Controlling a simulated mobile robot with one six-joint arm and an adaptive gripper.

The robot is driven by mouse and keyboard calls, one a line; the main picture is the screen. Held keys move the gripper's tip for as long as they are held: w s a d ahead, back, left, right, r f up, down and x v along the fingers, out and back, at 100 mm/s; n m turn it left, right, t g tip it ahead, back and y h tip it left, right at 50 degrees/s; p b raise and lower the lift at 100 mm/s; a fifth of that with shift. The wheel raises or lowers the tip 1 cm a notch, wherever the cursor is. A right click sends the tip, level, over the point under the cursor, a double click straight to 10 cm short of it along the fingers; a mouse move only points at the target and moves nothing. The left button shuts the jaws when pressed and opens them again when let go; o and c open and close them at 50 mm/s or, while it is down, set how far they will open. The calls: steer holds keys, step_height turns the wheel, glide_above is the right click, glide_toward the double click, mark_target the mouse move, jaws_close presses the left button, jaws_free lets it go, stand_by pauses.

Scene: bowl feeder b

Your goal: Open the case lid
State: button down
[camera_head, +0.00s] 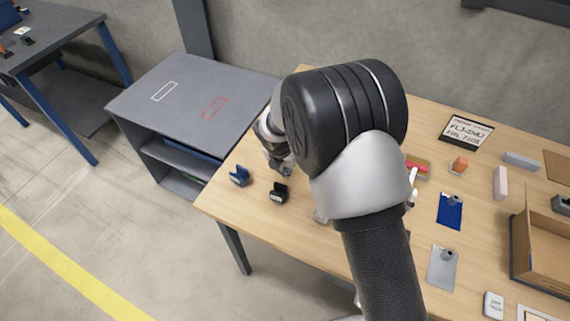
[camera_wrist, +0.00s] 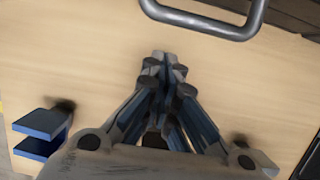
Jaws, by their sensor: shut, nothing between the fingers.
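My gripper (camera_wrist: 160,62) is shut and empty, pointing down over the wooden table. A grey metal handle (camera_wrist: 207,27) shows at the top of the wrist view, ahead of the fingertips and apart from them. It is by a dark brown surface (camera_wrist: 290,14), which may be the case; only its edge is in view. I cannot tell the lid's state. In the head view my gripper (camera_head: 284,169) is partly hidden by my arm, above the table's left part. No case can be made out there; my arm covers much of the table's middle.
On the table (camera_head: 340,250) are a blue holder (camera_head: 239,176) and a black holder (camera_head: 279,192) near the left edge. A grey cabinet (camera_head: 190,95) adjoins left.

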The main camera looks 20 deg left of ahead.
steer(key=shift+w+d+r+b, duration=0.1)
steer(key=shift+w+r+b, duration=0.2)
steer(key=shift+w+r, duration=1.05)
steer(key=shift+s+r, duration=0.15)
